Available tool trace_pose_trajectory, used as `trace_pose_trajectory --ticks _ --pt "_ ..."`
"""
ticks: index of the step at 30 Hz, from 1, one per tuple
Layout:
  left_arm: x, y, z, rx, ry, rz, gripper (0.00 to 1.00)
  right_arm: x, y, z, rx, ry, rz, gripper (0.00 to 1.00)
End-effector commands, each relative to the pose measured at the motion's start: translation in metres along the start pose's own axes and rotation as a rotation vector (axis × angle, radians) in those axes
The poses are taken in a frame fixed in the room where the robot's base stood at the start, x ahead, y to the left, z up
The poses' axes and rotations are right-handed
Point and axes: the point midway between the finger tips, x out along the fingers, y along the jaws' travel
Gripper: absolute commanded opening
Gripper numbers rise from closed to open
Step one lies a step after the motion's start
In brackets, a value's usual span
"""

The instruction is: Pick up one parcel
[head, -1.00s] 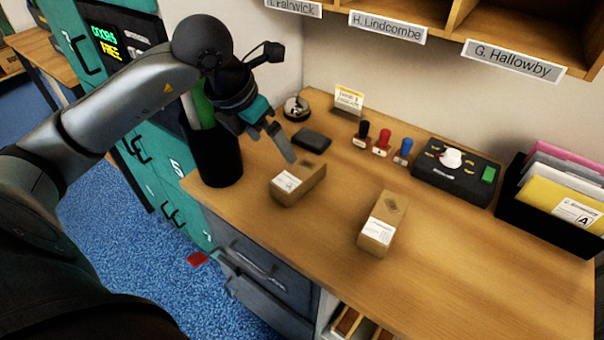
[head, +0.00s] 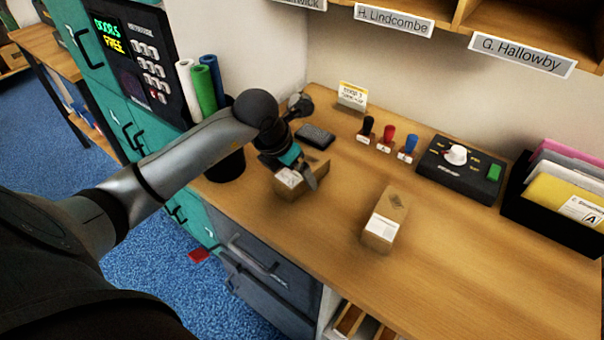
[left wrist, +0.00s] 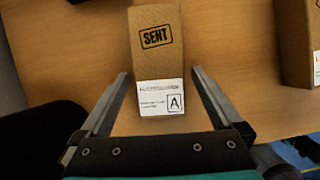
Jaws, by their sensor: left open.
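A small brown cardboard parcel (head: 303,182) lies on the wooden counter (head: 480,270), partly hidden by my left gripper (head: 301,176). In the left wrist view this parcel (left wrist: 157,50) bears a "SENT" stamp and a white label with the letter A. My left gripper (left wrist: 158,100) is open, with one finger on each side of the label end of the parcel; a gap shows on both sides. A second brown parcel (head: 386,218) with a white label lies to the right on the counter; its edge shows in the left wrist view (left wrist: 300,40). My right gripper is not in view.
A dark bin (head: 226,165) with rolled tubes stands left of the parcels. Behind them are a dark pad (head: 315,135), several stamps (head: 387,139), and a black device with a dial (head: 458,170). A black folder holder (head: 550,222) stands right. The front right counter is clear.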

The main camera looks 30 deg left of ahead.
Motion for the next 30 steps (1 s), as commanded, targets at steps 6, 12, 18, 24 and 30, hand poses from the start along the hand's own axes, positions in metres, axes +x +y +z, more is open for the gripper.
trace_pose_trajectory --ticks 6,12,18,24,30 --pt "0.0121 0.0004 0.0001 0.001 -0.001 0.001 1.00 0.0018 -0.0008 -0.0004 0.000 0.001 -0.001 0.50" --pt "0.0115 0.0005 0.0002 0.001 -0.001 0.001 0.94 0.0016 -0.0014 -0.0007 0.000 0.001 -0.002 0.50" --pt "0.0113 0.0006 0.0001 0.000 -0.001 0.002 0.72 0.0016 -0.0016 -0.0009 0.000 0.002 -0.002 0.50" --pt "0.0112 0.0006 0.0001 0.000 0.000 0.002 0.49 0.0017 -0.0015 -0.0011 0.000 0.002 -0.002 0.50" --pt "0.0112 0.0007 0.0001 0.000 0.000 0.002 0.27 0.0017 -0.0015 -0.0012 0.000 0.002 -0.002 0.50"
